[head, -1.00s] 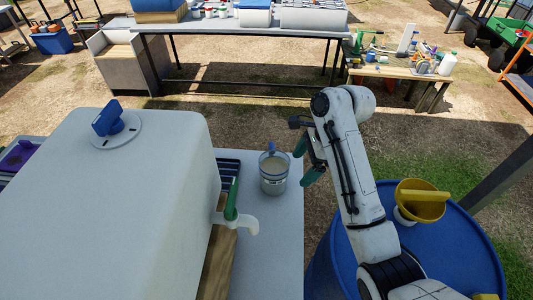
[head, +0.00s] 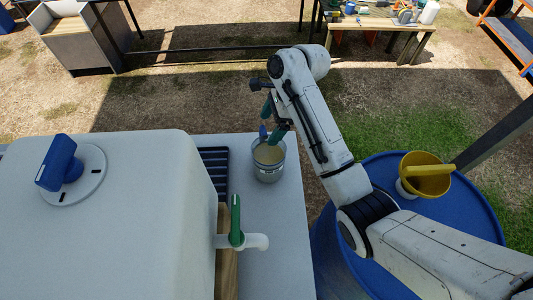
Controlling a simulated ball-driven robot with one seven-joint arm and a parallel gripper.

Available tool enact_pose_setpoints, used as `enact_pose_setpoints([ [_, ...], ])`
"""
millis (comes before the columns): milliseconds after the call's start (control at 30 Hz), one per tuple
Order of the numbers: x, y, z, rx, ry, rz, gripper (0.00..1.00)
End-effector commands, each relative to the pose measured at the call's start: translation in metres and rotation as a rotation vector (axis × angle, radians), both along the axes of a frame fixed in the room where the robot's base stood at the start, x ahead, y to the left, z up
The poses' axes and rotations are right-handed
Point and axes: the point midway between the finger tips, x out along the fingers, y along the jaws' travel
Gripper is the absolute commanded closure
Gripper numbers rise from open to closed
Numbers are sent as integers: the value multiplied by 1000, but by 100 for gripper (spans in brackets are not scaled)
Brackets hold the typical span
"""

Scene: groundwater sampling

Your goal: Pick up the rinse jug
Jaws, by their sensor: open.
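The rinse jug (head: 269,172) is a clear-walled vessel with cloudy, tan-looking contents. It stands upright on the grey table (head: 277,240), right of the black slatted rack. A blue part (head: 263,131), seemingly its handle, rises at the far rim. My gripper (head: 271,120), with green fingers, is open at the far side of the jug. The fingers are close to the blue part, one seen above it and one to its right. I cannot tell whether they touch it or stand on both sides of it.
A blue drum (head: 465,225) with a yellow funnel (head: 427,178) stands at right. The table's right strip is bare.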

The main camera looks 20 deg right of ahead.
Motion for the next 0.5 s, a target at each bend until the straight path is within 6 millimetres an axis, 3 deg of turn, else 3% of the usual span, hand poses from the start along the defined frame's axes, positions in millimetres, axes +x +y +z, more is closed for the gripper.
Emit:
enact_pose_setpoints([
  [333,5,17,-38,0,3,1,11],
  [500,6,21,-47,-1,1,0,11],
])
